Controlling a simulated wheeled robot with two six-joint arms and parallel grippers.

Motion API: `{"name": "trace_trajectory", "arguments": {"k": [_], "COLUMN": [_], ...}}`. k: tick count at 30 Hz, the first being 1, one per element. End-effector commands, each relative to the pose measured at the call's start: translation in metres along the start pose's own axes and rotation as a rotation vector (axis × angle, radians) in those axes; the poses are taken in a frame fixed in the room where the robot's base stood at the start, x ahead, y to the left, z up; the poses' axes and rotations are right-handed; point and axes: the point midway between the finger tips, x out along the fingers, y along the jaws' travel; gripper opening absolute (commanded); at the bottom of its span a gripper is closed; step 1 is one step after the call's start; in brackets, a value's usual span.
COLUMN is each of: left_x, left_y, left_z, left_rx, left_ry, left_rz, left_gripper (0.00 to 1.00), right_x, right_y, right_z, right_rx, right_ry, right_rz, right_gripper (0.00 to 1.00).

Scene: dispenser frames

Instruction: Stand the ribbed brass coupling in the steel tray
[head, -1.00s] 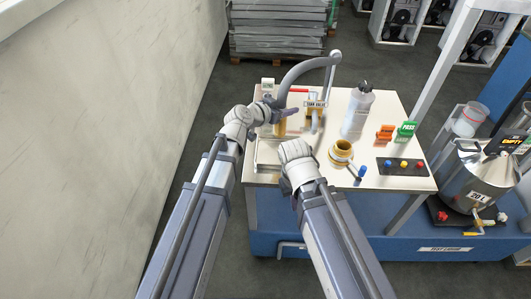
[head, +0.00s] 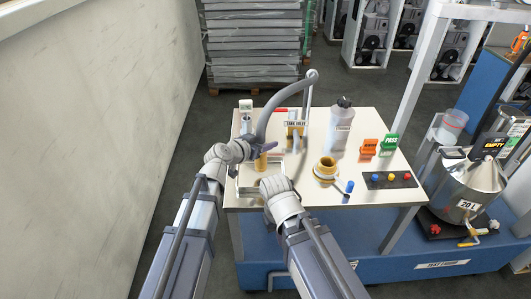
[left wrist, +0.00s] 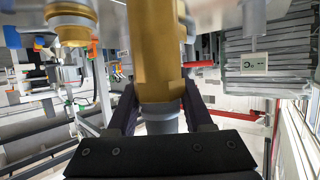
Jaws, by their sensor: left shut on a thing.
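My left gripper (head: 264,147) is over the left part of the bench. In the left wrist view its dark fingers (left wrist: 160,103) are shut around a brass, yellow piece (left wrist: 156,50) with a grey lower part, which I take to be the coupling. In the head view the brass coupling (head: 261,162) shows as a short upright cylinder just below the fingers. Its ribs are not clear. A pale metal tray (head: 246,193) lies beneath, partly hidden by my arms; I cannot tell whether the coupling touches it. My right wrist (head: 280,196) is close by; its fingers are hidden.
A grey hose (head: 264,112) arcs beside my left gripper to a post. Behind stands a labelled valve (head: 295,127); rightward are a grey bottle (head: 341,125), a brass cup-like fitting (head: 326,170), orange and green signs and a button panel (head: 390,180). The front right of the bench is clear.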

Motion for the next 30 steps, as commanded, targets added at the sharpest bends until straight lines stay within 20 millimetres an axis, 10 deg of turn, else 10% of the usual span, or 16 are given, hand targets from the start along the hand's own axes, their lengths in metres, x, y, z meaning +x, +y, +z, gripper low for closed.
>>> {"name": "trace_trajectory", "arguments": {"k": [8,21,22,30], "left_x": [0.013,0.014,0.014,0.014], "left_y": [0.000,0.000,0.000,0.000], "left_z": [0.032,0.034,0.034,0.033], "left_rx": [-0.001,-0.001,0.000,0.000], "left_ry": [0.001,0.001,0.000,0.000], "left_rz": [-0.001,-0.001,0.000,0.000], "left_gripper": [0.00,0.00,0.53,0.81], "right_x": [0.034,0.037,0.036,0.035], "right_y": [-0.003,-0.004,-0.004,-0.003], "right_z": [-0.002,-0.002,-0.002,-0.002], "right_rx": [0.000,0.000,0.000,0.000], "right_ry": [0.000,0.000,0.000,0.000], "right_rz": [0.000,0.000,0.000,0.000], "right_gripper": [0.00,0.00,0.00,0.00]}}
